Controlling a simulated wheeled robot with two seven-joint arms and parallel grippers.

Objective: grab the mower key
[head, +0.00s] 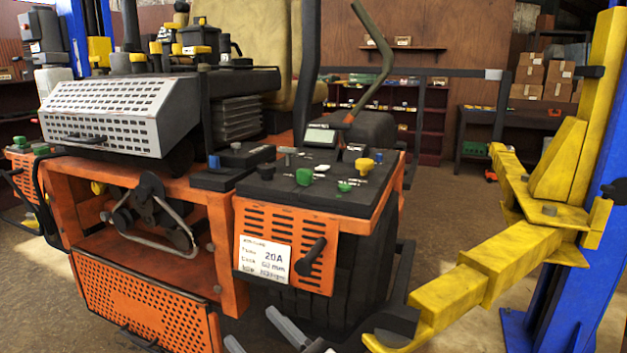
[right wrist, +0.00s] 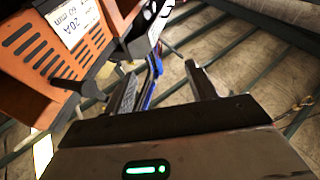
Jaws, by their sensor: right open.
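The orange and black mower (head: 150,180) fills the left and middle of the head view. Its black control panel (head: 312,185) carries green and yellow knobs and a black knob. A small grey upright piece (head: 287,157) at the panel's back left may be the mower key, but it is too small to be sure. My right gripper (head: 252,327) is low at the bottom edge, in front of and below the panel, open and empty. In the right wrist view its two fingers (right wrist: 162,70) stand apart, with the labelled orange panel front (right wrist: 60,45) at upper left. My left gripper is not in view.
A yellow lift arm (head: 480,270) and a blue post (head: 575,240) stand to the right of the mower. A black lever (head: 311,257) sticks out of the panel front. A curved handle (head: 374,65) rises behind the panel. Shelves and boxes (head: 543,72) are at the back.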

